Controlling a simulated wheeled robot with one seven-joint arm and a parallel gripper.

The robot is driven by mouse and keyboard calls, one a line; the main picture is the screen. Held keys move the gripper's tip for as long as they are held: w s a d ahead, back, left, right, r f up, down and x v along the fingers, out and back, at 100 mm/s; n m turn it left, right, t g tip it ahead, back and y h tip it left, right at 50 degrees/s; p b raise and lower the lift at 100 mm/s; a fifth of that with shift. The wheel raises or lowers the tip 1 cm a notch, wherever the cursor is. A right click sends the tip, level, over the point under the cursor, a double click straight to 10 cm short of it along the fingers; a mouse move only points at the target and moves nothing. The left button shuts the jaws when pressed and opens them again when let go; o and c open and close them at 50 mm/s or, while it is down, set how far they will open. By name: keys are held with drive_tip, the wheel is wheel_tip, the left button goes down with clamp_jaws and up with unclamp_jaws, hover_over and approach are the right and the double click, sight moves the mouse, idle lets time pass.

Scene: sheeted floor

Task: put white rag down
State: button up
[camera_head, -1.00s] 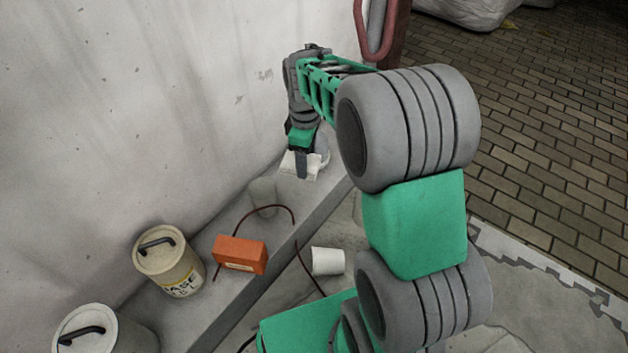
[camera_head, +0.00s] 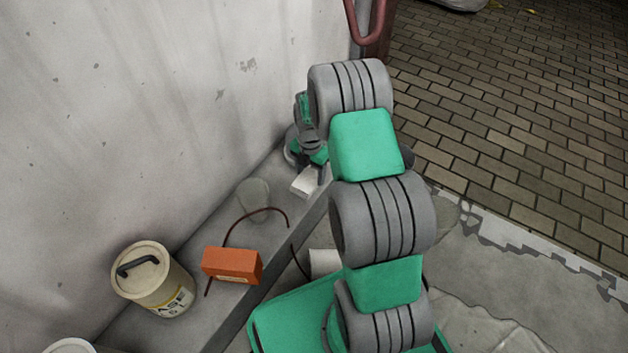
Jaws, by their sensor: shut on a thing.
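The white rag (camera_head: 304,183) is a small pale, folded-looking piece at the far end of the grey ledge along the wall. My gripper (camera_head: 321,173) points down at its right side and is shut on it. The rag is at or just above the ledge top; I cannot tell whether it touches. My arm links hide part of the gripper and the area to its right.
On the ledge (camera_head: 205,313) stand a clear glass (camera_head: 254,195), an orange box (camera_head: 232,265) with a dark cable, and a cream lidded canister (camera_head: 153,280). Another lid (camera_head: 70,347) shows at the bottom edge.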

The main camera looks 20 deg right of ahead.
drive_tip(key=w+d+f+b, duration=0.1)
drive_tip(key=f, duration=0.1)
drive_tip(key=w+d+f+b, duration=0.1)
drive_tip(key=w+f, duration=0.1)
drive_tip(key=w+d+f+b, duration=0.1)
drive_tip(key=f, duration=0.1)
drive_tip(key=shift+w+d+f, duration=0.15)
drive_tip(key=shift+w+f, duration=0.05)
drive_tip(key=shift+w, duration=0.1)
wheel_tip(320, 180, down, 3)
drive_tip(key=b, duration=0.3)
drive_tip(key=shift+w+f, duration=0.15)
drive_tip(key=shift+r, duration=0.2)
drive_tip(key=shift+f, duration=0.1)
drive_tip(key=o, duration=1.2)
drive_tip(key=shift+f, duration=0.1)
